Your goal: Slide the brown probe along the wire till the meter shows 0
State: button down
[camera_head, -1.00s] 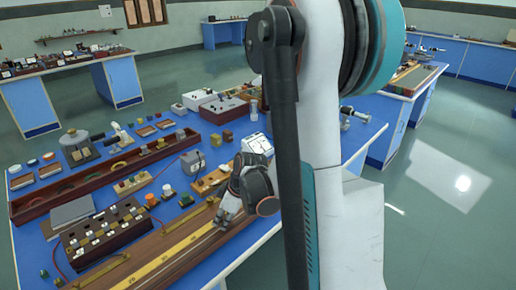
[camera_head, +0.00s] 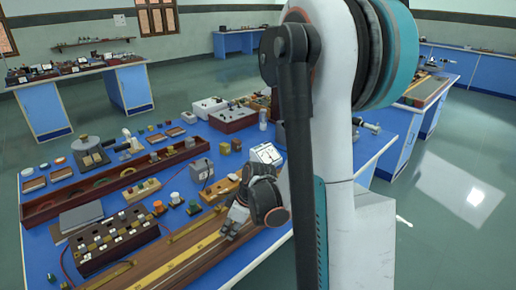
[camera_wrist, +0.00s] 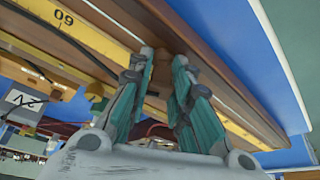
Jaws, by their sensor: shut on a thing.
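The wooden wire board with a yellow scale (camera_head: 190,248) lies along the bench's front edge. It also shows in the wrist view (camera_wrist: 92,36), with an upside-down 60 on the scale. My gripper (camera_head: 233,229) is low over the board's right part. In the wrist view my gripper's two fingers (camera_wrist: 163,65) are close together with a small brown piece between them, which looks like the brown probe (camera_wrist: 162,68). The fingers hide most of it. A white slope-faced device (camera_head: 266,154), perhaps the meter, stands behind the gripper. Its reading is too small to tell.
A black block with several white-marked parts (camera_head: 112,238) stands left of the board. A long wooden tray (camera_head: 45,207) and small coloured parts fill the bench behind. My own arm hides the bench's right part. Open floor (camera_head: 440,200) lies to the right.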

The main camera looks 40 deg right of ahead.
jog(key=shift+s+f, duration=0.2)
jog(key=c, duration=1.6)
grip_release()
jog(key=shift+o, duration=1)
jog(key=shift+w, duration=0.2)
jog(key=shift+r, duration=0.15)
jog(key=shift+d+r, duration=0.1)
jog(key=shift+r, duration=0.1)
jog(key=v, duration=1.1)
jog(key=shift+r, duration=0.2)
